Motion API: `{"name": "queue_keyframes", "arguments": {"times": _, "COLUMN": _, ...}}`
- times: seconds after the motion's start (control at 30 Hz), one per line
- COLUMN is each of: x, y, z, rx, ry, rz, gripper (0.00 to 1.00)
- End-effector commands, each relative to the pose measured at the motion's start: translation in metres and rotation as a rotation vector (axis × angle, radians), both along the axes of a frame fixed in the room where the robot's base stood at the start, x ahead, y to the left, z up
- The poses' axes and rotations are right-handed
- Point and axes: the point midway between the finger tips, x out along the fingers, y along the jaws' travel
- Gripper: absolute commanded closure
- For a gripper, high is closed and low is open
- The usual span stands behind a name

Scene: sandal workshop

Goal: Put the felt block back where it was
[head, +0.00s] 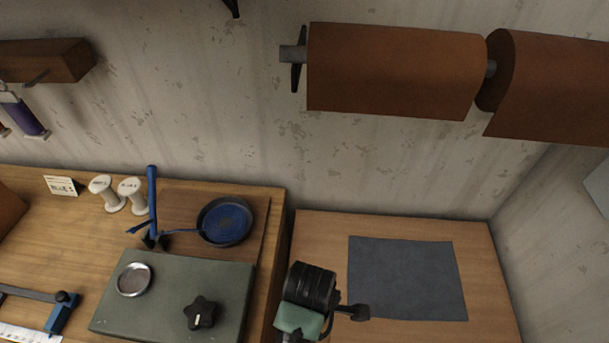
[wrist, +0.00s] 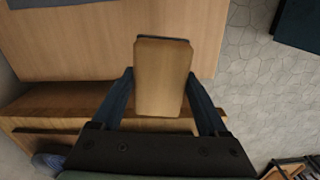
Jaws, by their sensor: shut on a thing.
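The felt block (wrist: 162,80) is a tan, wood-coloured block with a dark strip along its far edge. In the wrist view it sits between the two dark fingers of my gripper (wrist: 160,88), which is shut on it. Below it in that view are the lower wooden table and the bench's edge; whether it touches either, I cannot tell. In the head view my arm's end (head: 310,285) is over the gap between bench and table, left of the grey mat (head: 408,280). The block and fingertips do not show clearly there.
The bench (head: 50,230) at left holds a green slab (head: 180,295) with a black knob (head: 201,312) and round tin (head: 134,280), a blue dish (head: 226,221), a blue-handled tool (head: 152,200) and two white spools. The lower table (head: 320,225) is bare around the mat.

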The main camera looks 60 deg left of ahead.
Motion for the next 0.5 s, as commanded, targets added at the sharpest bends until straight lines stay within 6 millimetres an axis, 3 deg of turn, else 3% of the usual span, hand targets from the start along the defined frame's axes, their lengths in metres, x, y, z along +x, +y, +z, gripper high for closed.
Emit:
{"name": "queue_keyframes", "arguments": {"times": 0.13, "x": -0.007, "y": 0.005, "z": -0.009, "rx": -0.001, "ry": 0.002, "rz": 0.102, "gripper": 0.75}}
{"name": "queue_keyframes", "arguments": {"times": 0.33, "x": -0.008, "y": 0.005, "z": -0.045, "rx": -0.001, "ry": 0.004, "rz": 0.111, "gripper": 0.75}}
{"name": "queue_keyframes", "arguments": {"times": 0.5, "x": -0.007, "y": 0.005, "z": -0.062, "rx": 0.001, "ry": 0.001, "rz": 0.11, "gripper": 0.75}}
